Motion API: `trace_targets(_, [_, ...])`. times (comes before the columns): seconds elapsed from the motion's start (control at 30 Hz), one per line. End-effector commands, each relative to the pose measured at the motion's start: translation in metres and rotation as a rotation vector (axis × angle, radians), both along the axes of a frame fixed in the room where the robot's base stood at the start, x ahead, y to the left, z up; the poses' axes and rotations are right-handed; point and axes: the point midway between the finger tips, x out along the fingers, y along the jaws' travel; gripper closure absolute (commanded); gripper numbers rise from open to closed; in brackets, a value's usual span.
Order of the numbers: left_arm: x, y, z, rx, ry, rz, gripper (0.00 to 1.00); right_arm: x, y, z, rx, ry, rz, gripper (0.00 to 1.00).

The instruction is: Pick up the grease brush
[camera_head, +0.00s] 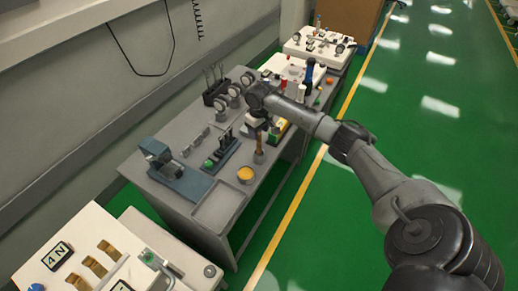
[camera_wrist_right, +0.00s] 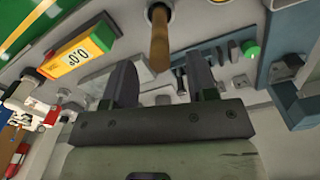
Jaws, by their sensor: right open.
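The grease brush appears to be the brown wooden handle (camera_head: 259,143) standing upright from a small grey cup on the grey workbench (camera_head: 175,203). Its handle also shows in the right wrist view (camera_wrist_right: 160,38), at the top middle, ahead of the fingers and roughly between them. Its bristles are not visible. My right gripper (camera_head: 263,122) is above and close to the handle in the head view. In the wrist view the right gripper (camera_wrist_right: 163,78) has its two dark fingers spread with nothing gripped. My left gripper is not in view.
A yellow and green meter (camera_wrist_right: 78,52) lies beside the brush. A small pot with yellow contents (camera_head: 245,174), a green-knobbed block (camera_head: 220,155) and a blue-grey vise-like tool (camera_head: 172,175) stand nearby. A cream cart (camera_head: 105,255) is at front left. Green floor is clear on the right.

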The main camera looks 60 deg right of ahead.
Motion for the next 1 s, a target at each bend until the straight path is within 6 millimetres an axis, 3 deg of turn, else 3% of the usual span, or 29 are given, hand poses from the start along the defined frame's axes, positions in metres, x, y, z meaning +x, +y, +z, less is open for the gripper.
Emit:
trace_targets(0.17, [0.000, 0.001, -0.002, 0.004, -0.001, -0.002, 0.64, 0.000, 0.000, -0.008, 0.000, 0.002, -0.001, 0.48])
trace_targets(0.5, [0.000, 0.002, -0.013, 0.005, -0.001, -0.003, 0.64, 0.001, -0.001, -0.049, 0.000, 0.002, 0.000, 0.48])
trace_targets(0.77, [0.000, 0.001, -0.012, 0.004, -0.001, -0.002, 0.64, 0.001, -0.001, -0.052, -0.001, -0.001, 0.001, 0.48])
trace_targets(1.0, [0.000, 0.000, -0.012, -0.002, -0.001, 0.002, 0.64, 0.001, -0.001, -0.052, -0.001, 0.000, 0.001, 0.69])
